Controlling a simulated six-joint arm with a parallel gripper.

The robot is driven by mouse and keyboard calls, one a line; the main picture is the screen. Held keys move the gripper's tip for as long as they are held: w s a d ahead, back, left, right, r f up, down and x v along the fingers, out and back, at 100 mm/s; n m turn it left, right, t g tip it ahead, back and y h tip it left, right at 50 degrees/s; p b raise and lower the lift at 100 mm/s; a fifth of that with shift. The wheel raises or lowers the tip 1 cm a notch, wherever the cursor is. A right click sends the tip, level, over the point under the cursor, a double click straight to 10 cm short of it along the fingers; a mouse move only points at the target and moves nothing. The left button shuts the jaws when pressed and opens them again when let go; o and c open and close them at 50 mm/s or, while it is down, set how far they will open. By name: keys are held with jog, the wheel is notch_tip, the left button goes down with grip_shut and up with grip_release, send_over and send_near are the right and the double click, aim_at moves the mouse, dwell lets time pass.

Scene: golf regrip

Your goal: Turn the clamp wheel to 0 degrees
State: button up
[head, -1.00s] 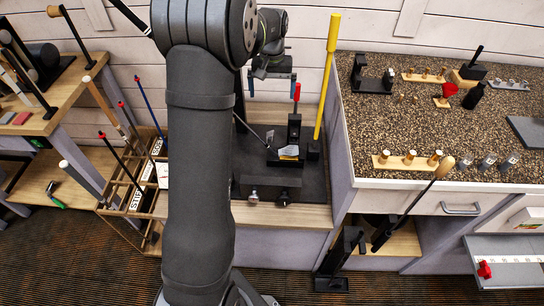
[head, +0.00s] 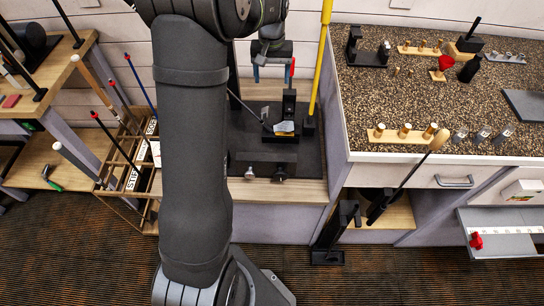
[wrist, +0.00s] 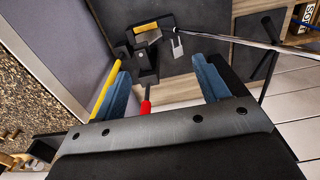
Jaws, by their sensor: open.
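No part is plainly a clamp wheel. A silver round knob (head: 250,172) and a dark knob (head: 280,173) sit at the front of the bench's dark mat. Behind them a black clamp post (head: 289,103) has a red handle (head: 292,68) on top and a club head (head: 285,127) beside its foot. My gripper (head: 271,73) is open at the back of the bench, by the red handle. In the wrist view, the red handle (wrist: 146,107) shows between the blue fingers (wrist: 162,87), apart from both. The club head (wrist: 177,45) and clamp (wrist: 145,62) lie beyond the fingertips.
A yellow pole (head: 321,60) stands just right of the clamp. The club's shaft (wrist: 245,41) crosses the wrist view. A speckled counter (head: 430,100) with small parts is at right, a rack of clubs (head: 130,180) at left. The mat's front (head: 310,155) has free room.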

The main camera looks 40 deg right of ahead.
send_over(279, 172)
notch_tip(279, 172, down, 10)
jog(key=f, duration=1.7)
jog(key=shift+s+d, duration=0.15)
jog(key=shift+d, duration=0.15)
jog(key=c, duration=1)
jog(key=shift+a+g+h, duration=0.35)
jog(key=shift+g+h, duration=0.45)
jog(key=shift+g, duration=0.1)
jog(key=shift+g+h, duration=0.3)
